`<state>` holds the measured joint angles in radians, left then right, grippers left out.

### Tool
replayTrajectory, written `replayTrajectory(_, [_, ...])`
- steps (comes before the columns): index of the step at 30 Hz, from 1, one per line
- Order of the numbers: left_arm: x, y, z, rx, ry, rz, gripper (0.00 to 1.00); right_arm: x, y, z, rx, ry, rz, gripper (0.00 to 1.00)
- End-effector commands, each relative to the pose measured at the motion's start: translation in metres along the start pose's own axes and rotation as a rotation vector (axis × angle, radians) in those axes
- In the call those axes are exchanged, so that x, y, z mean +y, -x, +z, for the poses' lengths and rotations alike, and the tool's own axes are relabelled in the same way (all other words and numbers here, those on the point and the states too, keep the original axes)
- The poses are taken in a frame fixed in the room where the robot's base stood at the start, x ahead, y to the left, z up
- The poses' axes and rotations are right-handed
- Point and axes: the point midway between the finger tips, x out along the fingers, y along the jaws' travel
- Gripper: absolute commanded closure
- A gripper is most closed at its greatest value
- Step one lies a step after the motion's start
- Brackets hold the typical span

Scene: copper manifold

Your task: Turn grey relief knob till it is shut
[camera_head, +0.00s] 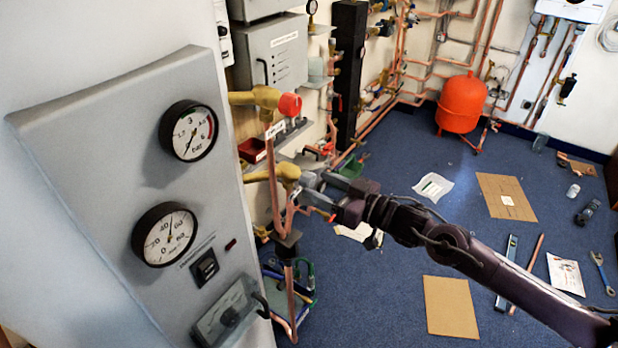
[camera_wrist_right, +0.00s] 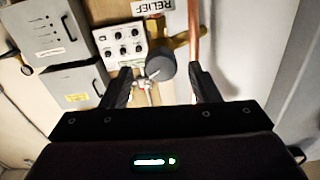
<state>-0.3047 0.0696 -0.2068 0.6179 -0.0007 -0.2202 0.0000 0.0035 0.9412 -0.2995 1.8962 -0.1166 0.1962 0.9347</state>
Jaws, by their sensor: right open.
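The grey relief knob (camera_head: 308,180) sits on the end of a brass valve (camera_head: 280,173) beside the grey gauge panel. In the right wrist view the dark grey round knob (camera_wrist_right: 160,65) shows below an upside-down RELIEF label (camera_wrist_right: 153,5). My right gripper (camera_head: 324,187) is at the knob, its arm coming from the lower right. In the wrist view the right gripper (camera_wrist_right: 160,80) is open, with one finger on each side of the knob and a visible gap to both. How deep the knob lies between the fingers I cannot tell. My left gripper is not in view.
A red knob (camera_head: 290,105) on another brass valve is just above. A copper pipe (camera_wrist_right: 193,35) runs close to one finger. The gauge panel (camera_head: 110,110) fills the left. The blue floor (camera_head: 400,240) holds cardboard sheets, papers and tools; a red tank (camera_head: 461,104) stands behind.

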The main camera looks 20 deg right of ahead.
Motion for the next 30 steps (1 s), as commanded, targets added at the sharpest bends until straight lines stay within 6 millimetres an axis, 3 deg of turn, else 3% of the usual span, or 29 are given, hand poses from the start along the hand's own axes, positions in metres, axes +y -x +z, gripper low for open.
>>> replayTrajectory(9, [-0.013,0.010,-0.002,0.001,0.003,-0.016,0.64,0.000,-0.033,-0.002,0.001,0.000,-0.001,0.44])
replayTrajectory(20, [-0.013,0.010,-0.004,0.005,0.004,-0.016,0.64,0.000,-0.036,0.000,-0.002,0.001,0.000,0.46])
replayTrajectory(30, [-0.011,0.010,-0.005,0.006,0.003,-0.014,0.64,0.000,-0.036,0.000,-0.002,0.001,0.000,0.89])
